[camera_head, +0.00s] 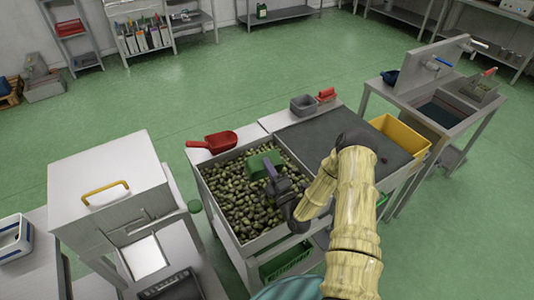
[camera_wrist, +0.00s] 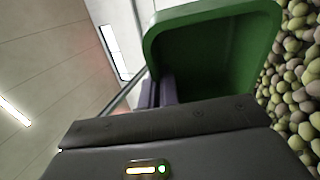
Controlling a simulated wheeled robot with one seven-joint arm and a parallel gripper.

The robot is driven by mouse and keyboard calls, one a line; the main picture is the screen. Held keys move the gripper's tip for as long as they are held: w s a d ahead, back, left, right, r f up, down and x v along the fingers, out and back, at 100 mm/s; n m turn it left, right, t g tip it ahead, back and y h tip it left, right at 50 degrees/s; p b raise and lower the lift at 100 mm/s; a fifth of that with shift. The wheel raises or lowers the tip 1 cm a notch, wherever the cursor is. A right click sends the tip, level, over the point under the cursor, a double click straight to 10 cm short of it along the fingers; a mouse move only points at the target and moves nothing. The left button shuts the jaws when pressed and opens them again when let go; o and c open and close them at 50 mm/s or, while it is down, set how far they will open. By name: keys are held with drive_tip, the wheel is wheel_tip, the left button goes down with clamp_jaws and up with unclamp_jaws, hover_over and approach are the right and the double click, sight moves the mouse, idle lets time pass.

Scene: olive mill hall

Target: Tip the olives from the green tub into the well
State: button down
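The green tub (camera_head: 262,164) is over the back part of the well (camera_head: 268,242), a metal bin filled with green and dark olives (camera_head: 240,205). In the wrist view the tub (camera_wrist: 215,50) is tipped, with its mouth towards the camera. Its visible inside looks empty. Loose olives (camera_wrist: 298,85) lie beside its rim. My gripper (camera_head: 271,172) reaches over the well from the right. Its fingers show close together at the tub's edge in the wrist view (camera_wrist: 158,91) and appear shut on it. The exact grip is partly hidden.
A red scoop (camera_head: 213,141) lies at the well's back left corner. A dark grey flat surface (camera_head: 305,134) adjoins the right, with a yellow tub (camera_head: 401,136) beyond. A metal cabinet with a yellow handle (camera_head: 106,194) stands left.

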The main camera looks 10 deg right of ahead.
drive_tip(key=s+r+m+h+p, duration=0.3)
drive_tip(key=s+r+h+p, duration=0.1)
drive_tip(key=p, duration=0.6)
drive_tip(key=shift+s+a+r+t+h, duration=0.25)
drive_tip(key=shift+s+r+h, duration=0.2)
drive_tip(key=shift+h, duration=0.65)
drive_tip(key=shift+f, duration=0.1)
